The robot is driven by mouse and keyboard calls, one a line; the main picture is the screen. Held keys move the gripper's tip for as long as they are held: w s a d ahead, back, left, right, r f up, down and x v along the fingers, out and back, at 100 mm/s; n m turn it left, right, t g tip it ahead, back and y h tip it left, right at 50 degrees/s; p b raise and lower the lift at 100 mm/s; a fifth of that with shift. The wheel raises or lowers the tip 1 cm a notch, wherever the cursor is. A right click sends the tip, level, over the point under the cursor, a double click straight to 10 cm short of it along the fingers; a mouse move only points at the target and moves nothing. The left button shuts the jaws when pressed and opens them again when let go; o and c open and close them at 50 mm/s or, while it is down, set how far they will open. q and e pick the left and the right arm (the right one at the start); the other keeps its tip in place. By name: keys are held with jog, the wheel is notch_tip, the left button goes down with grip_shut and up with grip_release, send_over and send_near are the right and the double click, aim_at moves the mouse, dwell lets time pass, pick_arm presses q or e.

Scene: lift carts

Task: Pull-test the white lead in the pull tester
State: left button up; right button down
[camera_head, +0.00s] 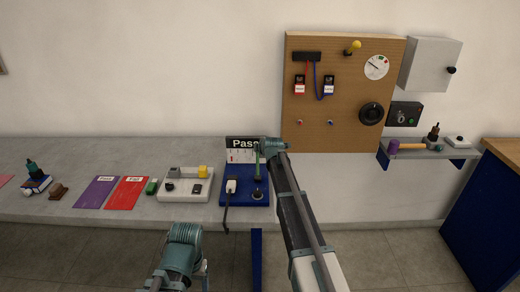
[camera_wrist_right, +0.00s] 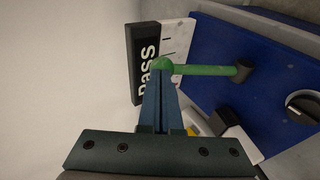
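The pull tester (camera_head: 262,198) is a blue unit on the bench, with a dark "Pass" sign (camera_head: 243,143) over a white scale. The white lead's plug (camera_head: 231,186) sits at the tester's left side, its dark cable hanging over the bench edge. A green lever (camera_head: 257,163) stands on the tester; in the right wrist view the lever (camera_wrist_right: 210,70) runs to a round knob at the fingertips. My right gripper (camera_wrist_right: 163,78) looks shut, its tips at the knob; a grip on it is not clear. My left gripper (camera_head: 203,268) is low in front of the bench, fingers unclear.
A white fixture (camera_head: 186,194) with a yellow block stands left of the tester. Beside it lie a green item (camera_head: 151,187), a red card (camera_head: 126,194) and a purple card (camera_head: 97,192). A pegboard panel (camera_head: 345,130) and small shelf (camera_head: 425,153) are right. Bench right of the tester looks clear.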

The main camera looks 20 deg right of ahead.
jog(key=shift+w+d, duration=0.1)
jog(key=shift+w, duration=0.2)
dwell(0.4)
jog(key=shift+s+r, duration=0.1)
jog(key=shift+r, duration=0.05)
